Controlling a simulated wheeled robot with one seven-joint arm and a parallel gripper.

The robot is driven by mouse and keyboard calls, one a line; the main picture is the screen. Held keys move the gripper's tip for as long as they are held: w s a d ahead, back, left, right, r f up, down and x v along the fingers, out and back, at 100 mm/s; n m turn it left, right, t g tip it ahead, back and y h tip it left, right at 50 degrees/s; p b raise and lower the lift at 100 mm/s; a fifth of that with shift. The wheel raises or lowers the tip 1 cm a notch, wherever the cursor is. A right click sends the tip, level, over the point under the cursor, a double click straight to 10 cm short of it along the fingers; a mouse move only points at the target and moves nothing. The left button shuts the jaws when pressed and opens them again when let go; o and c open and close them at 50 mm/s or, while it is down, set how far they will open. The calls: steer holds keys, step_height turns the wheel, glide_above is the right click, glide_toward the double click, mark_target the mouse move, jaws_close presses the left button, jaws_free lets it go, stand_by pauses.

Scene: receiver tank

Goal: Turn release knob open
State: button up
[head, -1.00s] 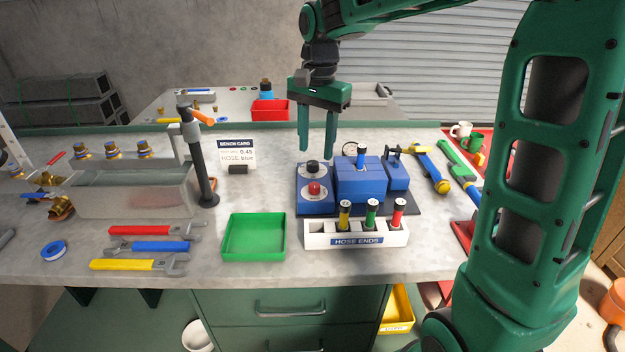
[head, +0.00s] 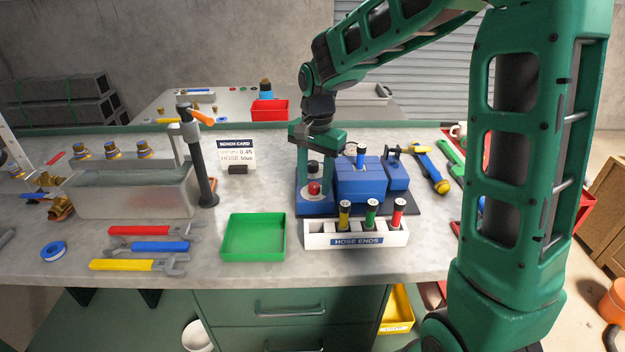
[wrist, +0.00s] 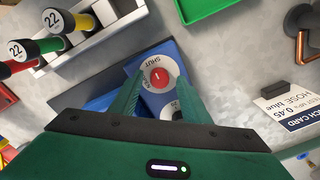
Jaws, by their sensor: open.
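The blue box (head: 316,208) on the bench carries a red knob (head: 314,188) and, behind it, a black knob (head: 312,167). In the wrist view, the red knob (wrist: 157,77) sits on a white dial marked SHUT, with a white line on its top. The black knob (wrist: 176,113) shows partly there, with a dial number near it. My gripper (head: 314,180) is open and points down over the box. Its fingers stand left and right of the knobs. In the wrist view the red knob lies between and just beyond the fingertips. I cannot tell whether they touch anything.
A blue block unit (head: 360,182) stands right of the box. A white HOSE ENDS rack (head: 357,236) with yellow, green and red ends stands in front. A green tray (head: 254,238) lies front left, and a dark post (head: 200,165) stands further left.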

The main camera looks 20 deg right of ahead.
steer(key=c, duration=1)
steer(key=shift+c, duration=0.2)
